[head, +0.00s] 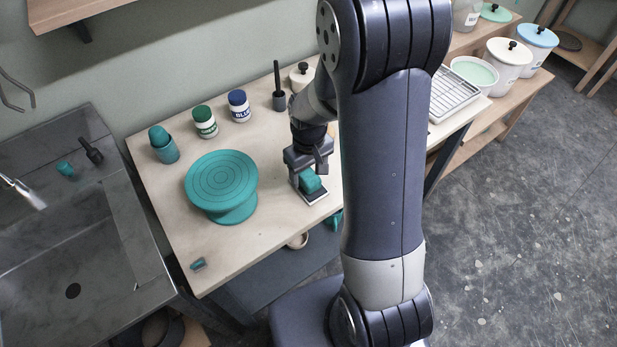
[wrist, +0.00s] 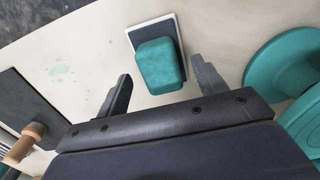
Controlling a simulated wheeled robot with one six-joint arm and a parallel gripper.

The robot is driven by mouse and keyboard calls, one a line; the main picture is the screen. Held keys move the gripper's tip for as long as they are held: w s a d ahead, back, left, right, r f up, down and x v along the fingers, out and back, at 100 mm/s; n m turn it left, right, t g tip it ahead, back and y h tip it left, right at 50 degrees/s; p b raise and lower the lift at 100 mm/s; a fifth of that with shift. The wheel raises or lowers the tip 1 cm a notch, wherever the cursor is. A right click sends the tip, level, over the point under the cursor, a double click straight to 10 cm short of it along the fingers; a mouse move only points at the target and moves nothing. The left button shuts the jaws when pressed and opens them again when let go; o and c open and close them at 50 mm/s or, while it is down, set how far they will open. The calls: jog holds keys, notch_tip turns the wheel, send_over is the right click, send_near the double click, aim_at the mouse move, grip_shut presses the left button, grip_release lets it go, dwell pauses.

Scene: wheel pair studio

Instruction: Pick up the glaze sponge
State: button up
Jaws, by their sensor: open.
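The glaze sponge is a teal block (head: 310,181) lying on a small dark tile with a pale rim (head: 314,197) near the table's front edge. In the wrist view the sponge (wrist: 160,66) lies on the tile (wrist: 150,30), whose lower part it hides. My gripper (head: 309,168) is over the sponge in the head view, pointing down. In the wrist view my gripper (wrist: 161,70) is open, with one finger to each side of the sponge and gaps showing. I cannot tell how far the fingertips are above the tile.
A teal banding wheel (head: 221,180) stands left of the sponge. Green (head: 205,122) and blue (head: 239,106) labelled jars and a teal cup (head: 164,146) stand behind it. A dark board with a wooden-handled tool (wrist: 28,140) lies on the wrist view's left. The front-left tabletop is mostly clear.

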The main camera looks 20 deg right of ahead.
aim_at(308, 175)
jog(key=shift+f, duration=1.1)
jog(key=shift+c, duration=0.4)
jog(key=c, duration=1)
jog(key=shift+o, duration=0.2)
notch_tip(308, 175, up, 10)
jog(key=shift+r, duration=0.1)
